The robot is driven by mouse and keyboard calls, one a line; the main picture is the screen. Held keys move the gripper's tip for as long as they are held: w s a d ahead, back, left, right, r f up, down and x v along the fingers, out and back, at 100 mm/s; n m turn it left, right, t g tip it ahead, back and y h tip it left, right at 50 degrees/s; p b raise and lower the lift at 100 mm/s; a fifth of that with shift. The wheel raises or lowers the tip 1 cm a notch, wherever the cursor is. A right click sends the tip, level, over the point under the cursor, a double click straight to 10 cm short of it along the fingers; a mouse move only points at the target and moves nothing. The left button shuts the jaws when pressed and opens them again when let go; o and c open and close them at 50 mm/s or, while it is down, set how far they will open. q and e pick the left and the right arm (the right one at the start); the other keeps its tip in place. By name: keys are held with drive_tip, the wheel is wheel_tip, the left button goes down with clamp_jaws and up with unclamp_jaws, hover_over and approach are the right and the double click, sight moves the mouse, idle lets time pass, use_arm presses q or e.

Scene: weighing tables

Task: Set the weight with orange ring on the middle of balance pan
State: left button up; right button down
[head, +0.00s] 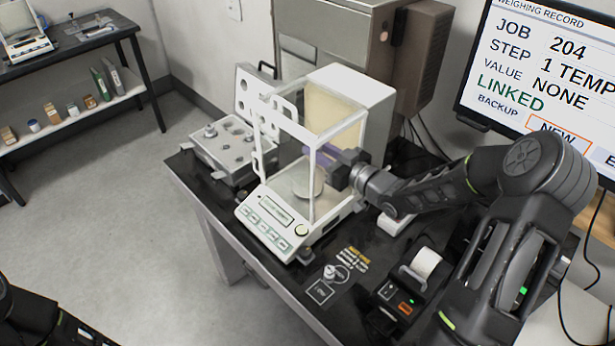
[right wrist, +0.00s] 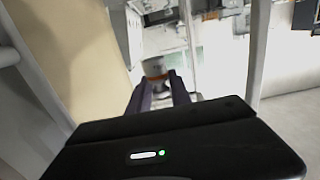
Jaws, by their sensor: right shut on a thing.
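The balance (head: 270,222) stands on the dark table with a glass draft shield around its chamber. Its round pan (head: 303,190) shows through the glass. My right gripper (head: 322,158) reaches into the chamber from the right, above the pan. In the right wrist view, its fingers (right wrist: 160,90) are shut on a small grey weight (right wrist: 155,66) with an orange-brown band. The weight is hard to make out in the head view, behind glass and fingers. Only a dark part of my left arm shows at the lower left; its fingertips are out of frame.
A weight case (head: 222,150) with its lid raised stands left of the balance. A small printer (head: 412,283) and a monitor (head: 545,80) are at the right. A shelf (head: 70,112) with small containers stands at the back left.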

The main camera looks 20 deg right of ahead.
drive_tip(key=w+f+b, duration=0.1)
drive_tip(key=f, duration=0.1)
drive_tip(key=w+f+b, duration=0.1)
drive_tip(key=f+b, duration=0.1)
drive_tip(key=f, duration=0.1)
drive_tip(key=w+a+f+b, duration=0.1)
drive_tip(key=f+b, duration=0.1)
drive_tip(key=shift+f, duration=0.6)
drive_tip(key=shift+r, duration=0.1)
wheel_tip(320, 180, down, 3)
drive_tip(key=shift+f+b, duration=0.1)
drive_tip(key=shift+b, duration=1)
drive_tip(key=shift+w+a+f, duration=0.1)
drive_tip(key=shift+w+f, duration=0.05)
drive_tip(key=shift+w, duration=0.05)
drive_tip(key=shift+f, duration=0.1)
